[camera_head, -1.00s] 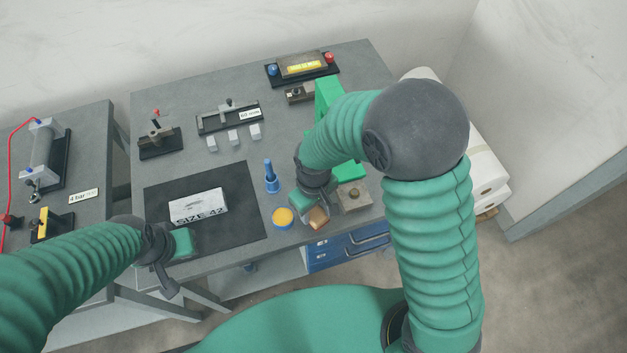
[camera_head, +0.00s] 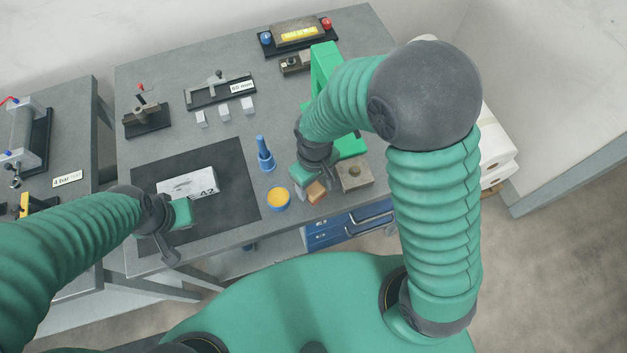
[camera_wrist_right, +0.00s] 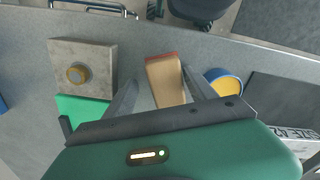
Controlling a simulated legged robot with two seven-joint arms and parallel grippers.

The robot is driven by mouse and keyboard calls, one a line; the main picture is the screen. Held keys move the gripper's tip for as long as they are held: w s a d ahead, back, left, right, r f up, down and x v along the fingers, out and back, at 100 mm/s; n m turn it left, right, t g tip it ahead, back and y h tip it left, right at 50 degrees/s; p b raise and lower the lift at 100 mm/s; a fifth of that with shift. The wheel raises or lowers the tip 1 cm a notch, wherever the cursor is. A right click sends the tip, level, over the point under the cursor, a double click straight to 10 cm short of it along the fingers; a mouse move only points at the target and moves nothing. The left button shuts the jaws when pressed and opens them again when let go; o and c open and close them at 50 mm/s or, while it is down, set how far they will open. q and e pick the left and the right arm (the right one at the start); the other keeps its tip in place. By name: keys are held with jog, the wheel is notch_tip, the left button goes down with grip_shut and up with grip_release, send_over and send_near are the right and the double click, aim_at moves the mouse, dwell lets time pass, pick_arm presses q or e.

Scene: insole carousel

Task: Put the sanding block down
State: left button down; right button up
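The sanding block (camera_head: 316,192), tan with a reddish face, is at the table's front edge area, right of the yellow-topped tin (camera_head: 278,199). In the right wrist view the block (camera_wrist_right: 165,82) lies between the two fingers of my right gripper (camera_wrist_right: 160,78). The fingers are spread, with a gap on the block's left side; the right finger is close to it. The block appears to rest on the table, though its underside is hidden. My right gripper (camera_head: 313,178) partly covers it in the head view. My left gripper (camera_head: 172,245) hangs near the dark mat's front edge; its fingers are unclear.
A metal block with a round knob (camera_head: 354,175) stands just right of the sanding block. A blue tool (camera_head: 264,155) stands behind the tin. A dark mat (camera_head: 235,178) holds a labelled white box (camera_head: 187,184). A green stand (camera_head: 322,68) rises behind my right gripper.

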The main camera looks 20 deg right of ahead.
jog(key=shift+w+a, duration=0.1)
jog(key=shift+a, duration=0.1)
jog(key=shift+a+r, duration=0.15)
jog(key=shift+a, duration=0.1)
jog(key=r, duration=0.5)
jog(key=shift+w+a+p, duration=0.1)
jog(key=shift+a+p, duration=0.1)
jog(key=shift+p, duration=0.2)
notch_tip(320, 180, up, 6)
jog(key=r, duration=0.1)
jog(key=s+d+f+m+t, duration=0.1)
jog(key=d, duration=0.2)
jog(key=s+d+f+m, duration=0.1)
jog(key=d+m, duration=0.1)
jog(key=s+d+f+m+t, duration=0.1)
jog(key=s+d, duration=0.1)
jog(key=d, duration=0.1)
jog(key=shift+d+f+m+t, duration=0.2)
jog(key=shift+d+m+t, duration=0.1)
pick_arm(q)
jog(key=shift+a+r, duration=0.3)
jog(key=shift+r, duration=0.3)
pick_arm(e)
jog(key=shift+s+d, duration=0.1)
jog(key=shift+d, duration=0.25)
pick_arm(q)
jog(key=shift+w+f, duration=0.1)
pick_arm(e)
jog(key=shift+a+f, duration=0.1)
